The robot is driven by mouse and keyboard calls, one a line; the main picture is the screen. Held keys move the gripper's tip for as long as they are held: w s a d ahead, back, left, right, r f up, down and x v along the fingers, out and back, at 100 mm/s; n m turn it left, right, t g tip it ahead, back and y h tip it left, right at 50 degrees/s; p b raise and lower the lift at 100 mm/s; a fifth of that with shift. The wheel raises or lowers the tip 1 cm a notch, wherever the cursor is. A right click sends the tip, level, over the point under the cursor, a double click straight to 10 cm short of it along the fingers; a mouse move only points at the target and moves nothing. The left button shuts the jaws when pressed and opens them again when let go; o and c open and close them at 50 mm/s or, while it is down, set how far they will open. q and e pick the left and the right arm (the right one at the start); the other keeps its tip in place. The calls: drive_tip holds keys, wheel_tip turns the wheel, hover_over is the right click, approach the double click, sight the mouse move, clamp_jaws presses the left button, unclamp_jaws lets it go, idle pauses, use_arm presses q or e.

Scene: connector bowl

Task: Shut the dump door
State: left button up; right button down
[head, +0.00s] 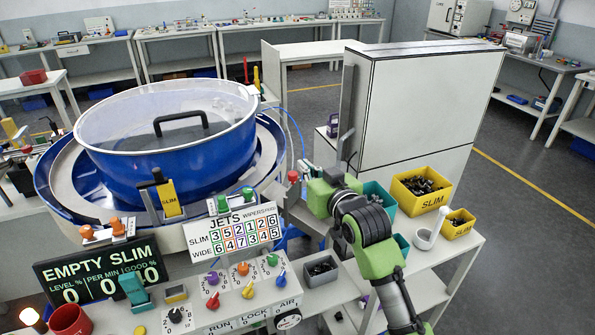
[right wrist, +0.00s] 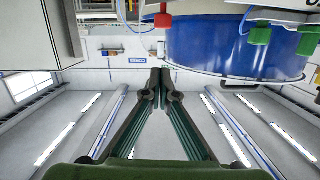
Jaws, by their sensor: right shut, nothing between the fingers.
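A blue bowl (head: 170,150) with a clear lid and black handle stands at the left. Its front carries a grey bracket and a yellow SLIM plate (head: 167,200). I cannot tell which part is the dump door, or whether it is open. My right gripper is right of the bowl, apart from it, beside the white cabinet; its fingers are hard to make out in the head view. In the right wrist view the fingers (right wrist: 160,85) meet at the tips with nothing between them. The blue bowl (right wrist: 235,45) is at the upper right there. My left gripper is not in view.
A tall white cabinet (head: 420,100) stands behind my right arm. Yellow SLIM bins (head: 422,207) with black parts sit beside the arm. The control panel (head: 235,290) with coloured knobs is in front. Red and green knobs (right wrist: 162,20) show near the fingers in the wrist view.

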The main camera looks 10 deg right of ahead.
drive_tip(key=p, duration=0.1)
hover_over(294, 184)
drive_tip(key=s, duration=0.2)
drive_tip(key=f, duration=0.3)
drive_tip(key=f+p, duration=0.1)
drive_tip(key=shift+s+d+f, duration=0.15)
drive_tip(key=shift+d+f, duration=0.25)
wheel_tip(294, 184, down, 5)
drive_tip(key=b, duration=0.3)
drive_tip(key=shift+s, duration=0.1)
